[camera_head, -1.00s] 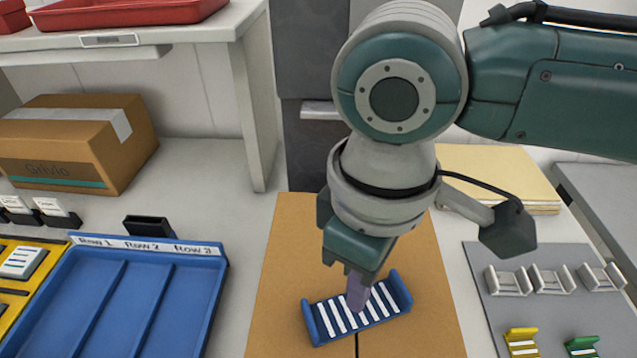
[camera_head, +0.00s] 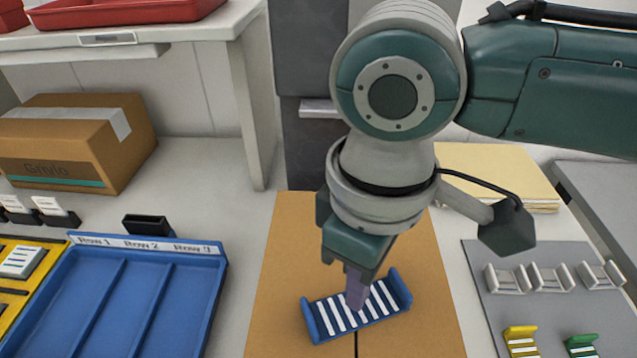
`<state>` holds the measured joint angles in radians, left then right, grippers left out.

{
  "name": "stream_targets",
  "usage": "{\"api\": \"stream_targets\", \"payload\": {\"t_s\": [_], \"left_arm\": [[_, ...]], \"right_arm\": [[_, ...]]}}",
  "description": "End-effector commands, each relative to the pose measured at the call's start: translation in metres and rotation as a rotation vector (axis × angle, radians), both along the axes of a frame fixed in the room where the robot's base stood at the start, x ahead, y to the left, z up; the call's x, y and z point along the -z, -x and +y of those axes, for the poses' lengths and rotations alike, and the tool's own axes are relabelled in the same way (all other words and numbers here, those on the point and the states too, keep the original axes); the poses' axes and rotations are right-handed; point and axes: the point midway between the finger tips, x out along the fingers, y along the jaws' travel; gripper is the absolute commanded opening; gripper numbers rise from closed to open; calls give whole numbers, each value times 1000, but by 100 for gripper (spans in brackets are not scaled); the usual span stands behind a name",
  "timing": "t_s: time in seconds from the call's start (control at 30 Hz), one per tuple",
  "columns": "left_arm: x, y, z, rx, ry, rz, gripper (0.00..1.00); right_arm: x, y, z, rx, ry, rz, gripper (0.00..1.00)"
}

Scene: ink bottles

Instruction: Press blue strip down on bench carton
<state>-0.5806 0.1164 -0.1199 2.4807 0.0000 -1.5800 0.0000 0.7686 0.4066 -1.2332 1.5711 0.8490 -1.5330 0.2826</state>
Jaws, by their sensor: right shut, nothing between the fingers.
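The blue strip (camera_head: 340,316), with raised ends and white bars across it, lies at a slant on the brown bench carton (camera_head: 277,290). My right gripper (camera_head: 356,300) points down onto the middle of the strip. Its fingers are shut with nothing between them, and the tips appear to touch the strip's top. They hide a small part of its middle. A dark seam of the carton shows below the strip. My left gripper is not in view.
A blue tray (camera_head: 222,265) with row labels stands to the left, beside a yellow holder (camera_head: 18,293). On the right, a grey mat (camera_head: 483,303) holds several white clips, a yellow piece (camera_head: 520,341) and a green piece (camera_head: 581,347). A box (camera_head: 70,140) stands at the back left.

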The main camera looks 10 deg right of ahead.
Motion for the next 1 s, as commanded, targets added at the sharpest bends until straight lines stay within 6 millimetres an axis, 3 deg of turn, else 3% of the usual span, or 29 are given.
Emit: {"api": "stream_targets", "payload": {"t_s": [1.0], "left_arm": [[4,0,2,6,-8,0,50]], "right_arm": [[6,0,0,0,0,0,0]]}}
